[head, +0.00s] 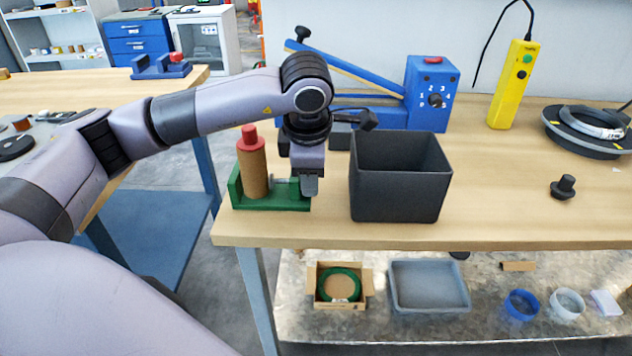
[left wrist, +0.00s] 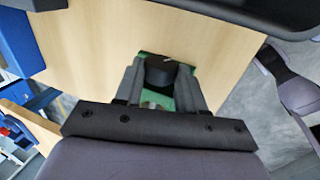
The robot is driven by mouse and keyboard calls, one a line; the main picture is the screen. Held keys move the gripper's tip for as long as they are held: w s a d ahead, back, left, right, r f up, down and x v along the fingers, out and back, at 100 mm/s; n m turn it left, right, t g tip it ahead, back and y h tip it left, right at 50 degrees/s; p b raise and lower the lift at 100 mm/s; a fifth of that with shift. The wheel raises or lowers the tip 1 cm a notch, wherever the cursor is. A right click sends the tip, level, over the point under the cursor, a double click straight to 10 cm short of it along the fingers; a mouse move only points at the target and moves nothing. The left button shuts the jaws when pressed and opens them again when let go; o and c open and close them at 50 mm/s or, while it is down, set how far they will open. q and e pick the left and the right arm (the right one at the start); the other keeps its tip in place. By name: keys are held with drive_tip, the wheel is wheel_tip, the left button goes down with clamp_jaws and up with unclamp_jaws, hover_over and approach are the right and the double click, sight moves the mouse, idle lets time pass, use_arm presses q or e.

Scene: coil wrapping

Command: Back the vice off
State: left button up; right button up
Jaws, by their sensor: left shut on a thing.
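The green vice (head: 240,186) stands at the left front corner of the bench. A brown cylinder (head: 253,172) with a red top (head: 249,137) stands upright in it. A grey screw (head: 283,181) runs from the cylinder's side to the vice's right end. My left gripper (head: 308,186) points down at that end. In the left wrist view, its fingers (left wrist: 161,88) are shut on a dark knob (left wrist: 160,70), with green of the vice around it. The gripper hides most of the knob in the head view. My right gripper is not in view.
A black open bin (head: 400,200) stands close right of my left gripper. Behind are a blue lever device (head: 432,95) and a yellow control box (head: 511,85). A ring-shaped coil (head: 590,123) and a black knob-like piece (head: 563,188) lie right. The right front bench is mostly clear.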

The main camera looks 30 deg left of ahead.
use_arm(q)
drive_tip(key=t+b, duration=0.1)
drive_tip(key=b, duration=0.1)
drive_tip(key=f+t+y+b, duration=0.1)
drive_tip(key=b, duration=0.2)
drive_tip(key=shift+s+d, duration=0.1)
drive_tip(key=shift+s, duration=0.15)
drive_tip(key=shift+r+t+y+b, duration=0.15)
drive_tip(key=shift+t+y+b, duration=0.35)
drive_tip(key=shift+b, duration=0.1)
drive_tip(key=shift+s+r, duration=0.1)
drive_tip(key=shift+r, duration=0.05)
drive_tip(key=o, duration=0.6)
